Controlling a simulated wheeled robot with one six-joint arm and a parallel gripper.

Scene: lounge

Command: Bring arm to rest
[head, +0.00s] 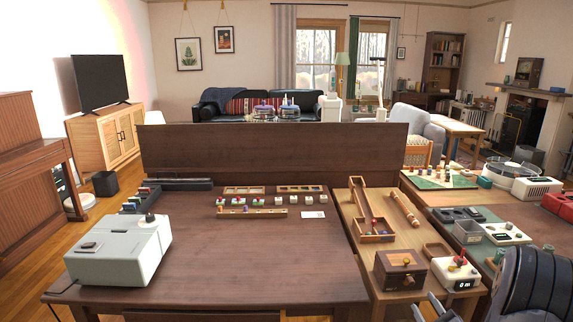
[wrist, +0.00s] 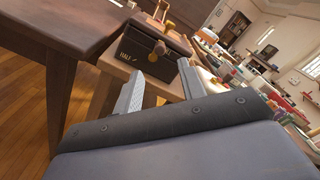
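My arm shows at the lower right of the head view, with my gripper (head: 427,307) low at the picture's bottom edge, in front of the side table (head: 385,290). In the wrist view the two grey fingers of my gripper (wrist: 162,75) stand apart with nothing held between them. A dark wooden box with a round knob (wrist: 150,45) is beyond the fingers, apart from them. The same box (head: 400,270) stands on the side table in the head view.
A large dark desk (head: 250,265) fills the middle, with a white machine (head: 115,255) at its left. Wooden floor (wrist: 25,110) is open at left in the wrist view.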

